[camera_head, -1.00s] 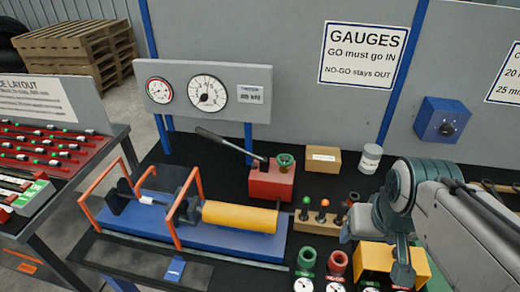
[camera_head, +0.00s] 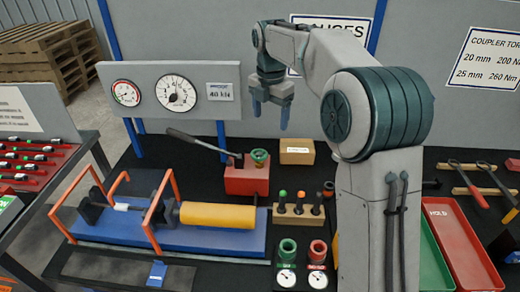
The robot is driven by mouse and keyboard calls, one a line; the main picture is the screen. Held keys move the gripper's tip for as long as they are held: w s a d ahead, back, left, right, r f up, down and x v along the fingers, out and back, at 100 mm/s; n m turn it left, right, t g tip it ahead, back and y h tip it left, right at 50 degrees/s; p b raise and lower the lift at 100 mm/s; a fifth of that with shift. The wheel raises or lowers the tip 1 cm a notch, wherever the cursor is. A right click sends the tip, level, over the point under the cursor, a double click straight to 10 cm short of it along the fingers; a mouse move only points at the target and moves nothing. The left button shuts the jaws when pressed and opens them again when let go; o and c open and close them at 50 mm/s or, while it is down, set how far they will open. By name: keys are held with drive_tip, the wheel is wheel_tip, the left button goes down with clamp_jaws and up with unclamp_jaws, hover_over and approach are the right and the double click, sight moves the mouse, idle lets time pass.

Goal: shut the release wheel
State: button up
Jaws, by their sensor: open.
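The release wheel (camera_head: 260,156) is a small green handwheel on top of the red hand pump (camera_head: 247,179), near the middle of the bench. The pump's dark lever (camera_head: 200,143) slants up to the left. My gripper (camera_head: 271,116) has two blue fingers pointing down, apart and empty. In the picture it is just above the wheel and clear of it; the exact depth between them is hard to tell. The wheel is in plain view, and I cannot tell from its look whether it is open or shut.
A gauge panel (camera_head: 208,99) with two dials stands behind the pump. A cardboard box (camera_head: 297,152) is right of the wheel. A wooden block (camera_head: 298,215) with colored pins is in front. The blue rig with a yellow cylinder (camera_head: 218,216) lies left. My arm hides part of the right side.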

sight(260, 154)
drive_tip(key=w+a+f+n, duration=0.3)
drive_tip(key=w+n, duration=0.1)
drive_tip(key=n, duration=0.1)
drive_tip(key=shift+g, duration=0.3)
wheel_tip(260, 154, down, 13)
drive_tip(key=shift+f+p, duration=0.15)
drive_tip(key=shift+p, duration=0.7)
drive_tip(key=c, duration=1)
